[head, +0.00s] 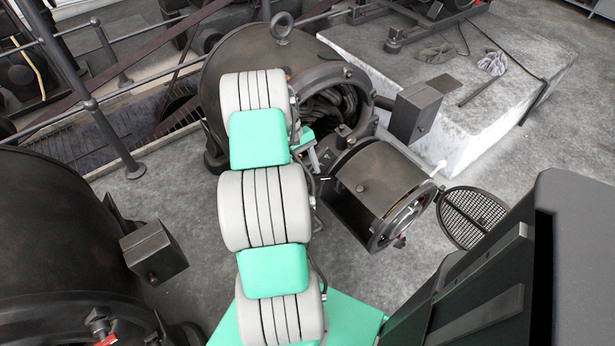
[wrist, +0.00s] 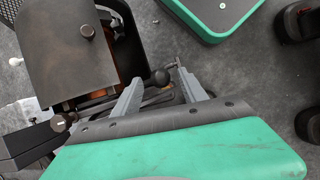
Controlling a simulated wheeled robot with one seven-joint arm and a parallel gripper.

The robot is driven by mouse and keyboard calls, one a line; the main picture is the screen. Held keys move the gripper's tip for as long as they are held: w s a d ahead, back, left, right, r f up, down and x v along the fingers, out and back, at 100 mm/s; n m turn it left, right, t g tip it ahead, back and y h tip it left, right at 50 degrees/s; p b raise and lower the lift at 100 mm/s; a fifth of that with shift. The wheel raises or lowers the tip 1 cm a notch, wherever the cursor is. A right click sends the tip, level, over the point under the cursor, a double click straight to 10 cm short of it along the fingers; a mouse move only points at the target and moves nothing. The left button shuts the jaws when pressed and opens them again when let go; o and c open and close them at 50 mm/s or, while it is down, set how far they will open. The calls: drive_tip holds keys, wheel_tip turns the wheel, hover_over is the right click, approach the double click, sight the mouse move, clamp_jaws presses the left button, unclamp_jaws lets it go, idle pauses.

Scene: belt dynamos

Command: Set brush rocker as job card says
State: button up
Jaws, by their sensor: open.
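The dark dynamo (head: 235,65) with a lifting eye stands behind my arm. Its open end shows dark windings, and a round brown housing (head: 380,180) projects from it toward the lower right. That housing fills the upper left of the wrist view (wrist: 70,60). My gripper (wrist: 158,80) is open beside the housing. My arm hides part of the dynamo in the head view. The brush rocker cannot be clearly made out, and no job card is readable.
A round mesh cover (head: 474,217) stands out at the housing's right. A grey box (head: 415,110) sits above the housing. Another dark machine (head: 60,240) stands at left, with railings (head: 110,130) behind. Gloves (head: 493,62) lie on the pale plinth (head: 470,120).

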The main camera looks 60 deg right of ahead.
drive_tip(key=shift+x, duration=0.8)
drive_tip(key=shift+c, duration=0.2)
clamp_jaws()
idle(0.6)
